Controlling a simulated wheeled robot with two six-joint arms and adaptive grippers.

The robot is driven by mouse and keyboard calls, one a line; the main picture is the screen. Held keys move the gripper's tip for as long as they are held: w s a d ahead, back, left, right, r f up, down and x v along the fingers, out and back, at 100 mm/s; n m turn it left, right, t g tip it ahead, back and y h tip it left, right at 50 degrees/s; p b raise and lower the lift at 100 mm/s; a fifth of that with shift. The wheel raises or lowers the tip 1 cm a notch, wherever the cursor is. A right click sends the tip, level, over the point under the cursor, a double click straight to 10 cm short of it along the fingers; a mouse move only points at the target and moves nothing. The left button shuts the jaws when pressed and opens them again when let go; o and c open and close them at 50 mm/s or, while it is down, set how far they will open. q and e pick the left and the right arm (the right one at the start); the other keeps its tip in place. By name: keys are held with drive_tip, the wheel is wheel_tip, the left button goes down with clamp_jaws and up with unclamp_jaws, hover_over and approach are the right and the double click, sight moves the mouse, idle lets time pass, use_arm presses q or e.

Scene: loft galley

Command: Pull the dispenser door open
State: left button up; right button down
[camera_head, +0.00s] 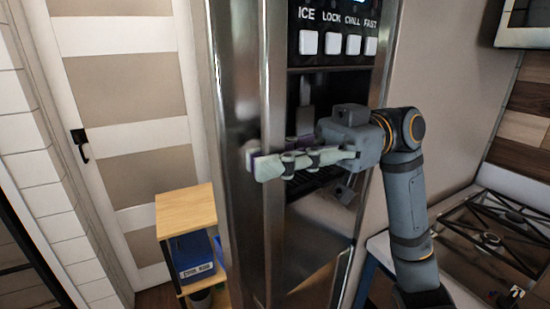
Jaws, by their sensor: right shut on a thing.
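The dispenser (336,75) is a tall steel unit in the centre of the head view, with a dark panel and white buttons marked ICE, LOCK, CHILL and FAST. Its door has a vertical metal handle bar (272,90) along the left side of the panel. My right gripper (262,166) reaches in from the right, across the dark recess. Its pale fingers point left and are shut on the handle bar, hiding a short stretch of it. No clear gap shows at the door's edge, so I cannot tell whether it is ajar. My left gripper is not in view.
A small wooden shelf (186,209) with a blue box (191,257) stands left of the dispenser. A dark gas hob (490,240) lies at the right. Some floor shows at the lower left.

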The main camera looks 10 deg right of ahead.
drive_tip(key=shift+f, duration=0.15)
drive_tip(key=c, duration=1.4)
unclamp_jaws()
drive_tip(key=shift+s+a, duration=0.1)
drive_tip(key=v, duration=1.2)
